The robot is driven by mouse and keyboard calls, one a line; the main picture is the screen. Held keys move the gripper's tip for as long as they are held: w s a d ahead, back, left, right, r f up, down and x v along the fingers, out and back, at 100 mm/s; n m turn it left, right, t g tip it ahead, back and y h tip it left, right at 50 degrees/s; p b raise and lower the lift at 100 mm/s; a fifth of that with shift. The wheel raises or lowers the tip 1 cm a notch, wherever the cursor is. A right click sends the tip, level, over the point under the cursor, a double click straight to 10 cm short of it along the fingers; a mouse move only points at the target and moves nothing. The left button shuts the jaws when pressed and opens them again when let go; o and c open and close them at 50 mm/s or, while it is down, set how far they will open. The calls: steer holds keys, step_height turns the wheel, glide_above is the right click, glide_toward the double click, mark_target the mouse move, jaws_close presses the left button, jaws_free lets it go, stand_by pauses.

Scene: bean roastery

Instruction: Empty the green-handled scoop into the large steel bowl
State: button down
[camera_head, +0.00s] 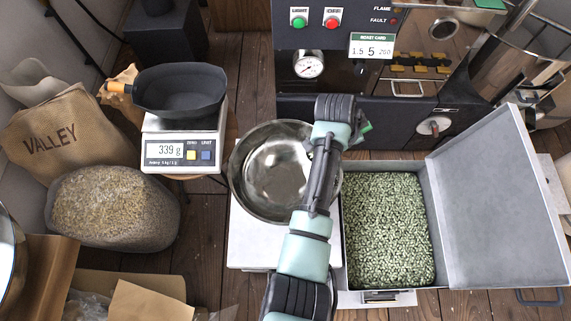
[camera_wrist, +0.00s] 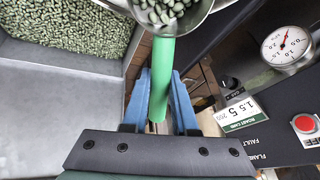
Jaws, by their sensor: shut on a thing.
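My gripper (camera_wrist: 160,95) is shut on the green handle of the scoop (camera_wrist: 163,65) in the wrist view. The scoop's metal pan (camera_wrist: 196,18) is cut off by the top edge and holds pale green beans (camera_wrist: 165,10). The large steel bowl (camera_head: 262,172) stands on a white surface in the head view, and no beans show in its visible part. My arm passes over the bowl's right side. Only a bit of green (camera_head: 367,128), likely the scoop handle, shows beside my wrist; the pan and fingers are hidden there.
An open grey bin (camera_head: 436,215) of green beans (camera_head: 388,230) stands right of the bowl, its lid raised at right. A scale (camera_head: 185,150) carrying a black pan (camera_head: 180,92) stands left. The roaster's dark front (camera_head: 345,80) rises behind. A sack (camera_head: 115,215) is at far left.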

steer(key=shift+s+a+r+t+h+b, duration=0.15)
steer(key=shift+s+a+h+b, duration=0.1)
steer(key=shift+a+h, duration=0.3)
steer(key=shift+s+a+f+t+h+b, duration=0.15)
steer(key=shift+a+h+b, duration=0.1)
steer(key=shift+a+h, duration=0.3)
steer(key=shift+a+r, duration=0.1)
steer(key=shift+a, duration=0.1)
steer(key=shift+a, duration=0.1)
steer(key=shift+a+r, duration=0.2)
steer(key=shift+s+a+r+n+t+h+b, duration=0.15)
steer(key=shift+s+a+r+t+h+b, duration=0.15)
steer(key=shift+a+r+h+b, duration=0.35)
steer(key=shift+s+a+r+n+t+h+b, duration=0.2)
steer(key=shift+a+r+t+h+b, duration=0.2)
steer(key=shift+a+r+h, duration=0.4)
steer(key=shift+s+a+r+n+t+h+b, duration=0.15)
steer(key=shift+a+r+t+h+b, duration=0.15)
steer(key=shift+a+h, duration=0.2)
steer(key=shift+s+a+r+t+h+b, duration=0.15)
steer(key=shift+a+h+b, duration=0.2)
steer(key=shift+h+b, duration=0.15)
steer(key=shift+s+a+r+n+t+h+b, duration=0.1)
steer(key=shift+s+a+r+t+h+b, duration=0.15)
steer(key=shift+a+h, duration=0.25)
stand_by(0.4)
steer(key=shift+a, duration=0.15)
